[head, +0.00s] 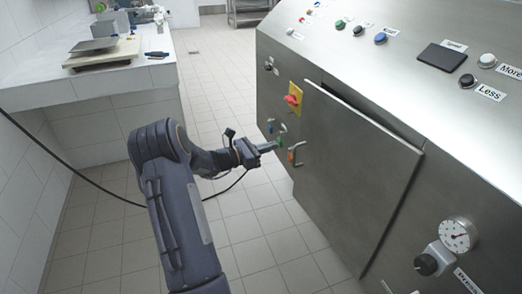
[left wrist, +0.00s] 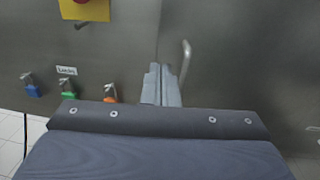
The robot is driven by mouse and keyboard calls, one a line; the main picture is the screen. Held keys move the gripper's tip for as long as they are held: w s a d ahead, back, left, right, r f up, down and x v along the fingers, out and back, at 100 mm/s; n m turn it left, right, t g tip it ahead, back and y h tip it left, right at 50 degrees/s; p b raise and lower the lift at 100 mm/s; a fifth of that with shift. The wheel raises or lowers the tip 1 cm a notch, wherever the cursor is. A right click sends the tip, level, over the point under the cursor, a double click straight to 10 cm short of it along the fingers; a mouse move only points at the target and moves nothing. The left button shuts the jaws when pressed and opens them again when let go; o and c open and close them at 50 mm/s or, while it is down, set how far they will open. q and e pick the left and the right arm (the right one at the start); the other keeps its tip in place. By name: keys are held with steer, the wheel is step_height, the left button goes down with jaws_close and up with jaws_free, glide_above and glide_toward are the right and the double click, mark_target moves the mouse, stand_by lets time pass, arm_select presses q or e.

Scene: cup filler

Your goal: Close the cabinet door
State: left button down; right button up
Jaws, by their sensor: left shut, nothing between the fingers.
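The steel cabinet door (head: 350,165) is on the front of the large machine in the head view. Its top edge stands out from the cabinet front with a dark gap behind it, so it looks slightly ajar. A curved metal handle (head: 295,153) is on its left side. My left gripper (head: 272,146) is shut and empty, with its fingertips close to the handle. In the left wrist view the shut fingers (left wrist: 162,82) point at the steel front, just left of the handle (left wrist: 186,62). I cannot tell whether they touch. My right gripper is not in view.
A red knob on a yellow plate (head: 294,98) is above the handle. Small coloured padlocks (left wrist: 68,90) hang left of the fingers. A gauge (head: 457,236) and black knob (head: 427,264) are at the lower right. A white tiled counter (head: 100,85) is at left; tiled floor lies between.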

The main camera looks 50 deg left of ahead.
mark_target(299, 138)
arm_select(q)
steer(key=x, duration=0.8)
steer(key=shift+w, duration=0.15)
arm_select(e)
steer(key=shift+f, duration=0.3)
